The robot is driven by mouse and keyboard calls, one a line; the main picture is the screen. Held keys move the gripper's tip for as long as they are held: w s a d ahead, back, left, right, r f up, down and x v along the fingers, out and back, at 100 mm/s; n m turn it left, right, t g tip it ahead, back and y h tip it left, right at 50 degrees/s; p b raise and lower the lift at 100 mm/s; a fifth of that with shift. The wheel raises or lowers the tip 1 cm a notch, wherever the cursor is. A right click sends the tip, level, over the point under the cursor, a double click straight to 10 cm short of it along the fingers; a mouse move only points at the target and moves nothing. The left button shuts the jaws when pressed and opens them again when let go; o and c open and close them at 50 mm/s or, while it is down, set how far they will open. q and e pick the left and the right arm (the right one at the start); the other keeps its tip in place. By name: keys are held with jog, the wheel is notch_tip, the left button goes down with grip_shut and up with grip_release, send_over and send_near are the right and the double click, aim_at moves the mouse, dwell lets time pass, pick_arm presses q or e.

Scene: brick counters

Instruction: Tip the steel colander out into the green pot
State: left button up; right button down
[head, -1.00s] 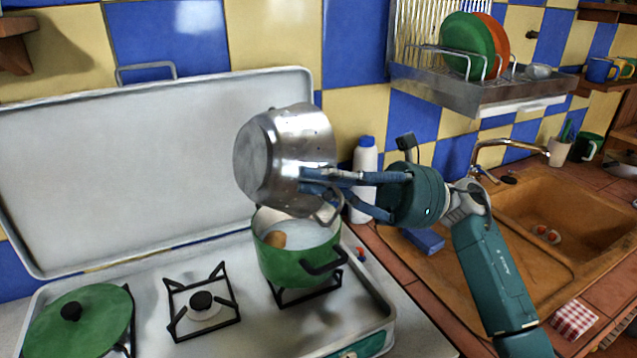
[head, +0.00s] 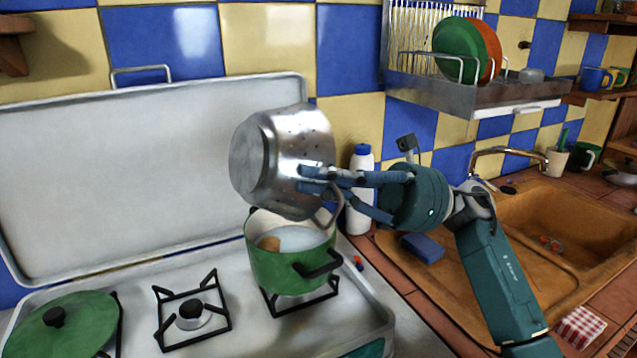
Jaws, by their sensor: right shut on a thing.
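The steel colander (head: 275,160) is tilted on its side above the green pot, its base facing left and its holed wall facing up and right. My right gripper (head: 318,178) is shut on the colander at its right side. The green pot (head: 285,268) stands upright on the rear right burner. A brownish lump (head: 269,243) shows inside the pot against its pale interior. The colander's inside is hidden from this view. My left gripper is not in view.
The raised stove lid (head: 140,170) stands behind. A green pot lid (head: 65,325) lies at front left, beside an empty burner (head: 190,312). A white bottle (head: 359,190) with a blue cap stands behind my gripper. A blue sponge (head: 422,247) lies by the sink (head: 560,230).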

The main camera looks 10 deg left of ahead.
jog(key=shift+a+f, duration=0.15)
jog(key=shift+f, duration=0.1)
jog(key=shift+r, duration=0.15)
